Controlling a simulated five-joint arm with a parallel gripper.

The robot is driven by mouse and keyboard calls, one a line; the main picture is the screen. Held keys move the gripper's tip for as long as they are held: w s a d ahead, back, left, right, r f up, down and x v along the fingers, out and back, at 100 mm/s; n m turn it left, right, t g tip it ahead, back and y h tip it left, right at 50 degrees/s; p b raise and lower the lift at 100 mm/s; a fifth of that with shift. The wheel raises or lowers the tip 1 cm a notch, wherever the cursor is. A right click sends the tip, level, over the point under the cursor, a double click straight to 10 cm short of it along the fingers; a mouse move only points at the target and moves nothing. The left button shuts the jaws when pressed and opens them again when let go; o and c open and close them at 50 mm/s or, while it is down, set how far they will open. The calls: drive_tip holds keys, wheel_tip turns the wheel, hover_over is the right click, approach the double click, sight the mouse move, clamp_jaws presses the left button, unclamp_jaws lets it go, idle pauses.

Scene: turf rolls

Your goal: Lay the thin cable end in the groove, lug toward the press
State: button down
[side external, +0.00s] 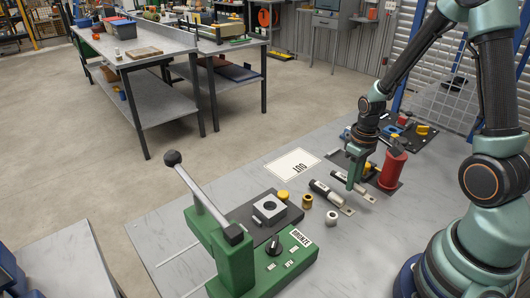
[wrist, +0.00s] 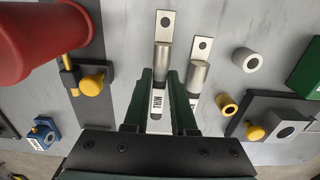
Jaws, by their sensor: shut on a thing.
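The thin cable end (wrist: 158,98), with a label that seems to read THIN, lies between my gripper's (wrist: 161,76) two green fingers, which are shut on it. Its silver sleeve and flat holed lug (wrist: 163,24) point away from the wrist. In the side view, my gripper (side external: 355,185) points down at it, and its lug (side external: 369,198) points to the lower right. I cannot tell whether it touches the table. A thicker cable end (wrist: 198,76) lies beside it, also in the side view (side external: 325,191). The green lever press (side external: 235,262) stands front left. I cannot make out the groove clearly.
A red cylinder (side external: 392,168) stands on a dark plate just right of my gripper. A brass ring (side external: 307,201) and a grey ring (side external: 332,218) lie between the cable ends and the press. A white OUT card (side external: 293,164) lies flat behind them.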

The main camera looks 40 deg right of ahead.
wheel_tip(320, 180, up, 17)
drive_tip(key=w+a+f, duration=0.1)
drive_tip(key=w+a, duration=0.2)
drive_tip(key=a, duration=0.9)
drive_tip(key=shift+f, duration=0.2)
approach(242, 219)
drive_tip(key=shift+f, duration=2.95)
drive_tip(key=shift+f, duration=0.4)
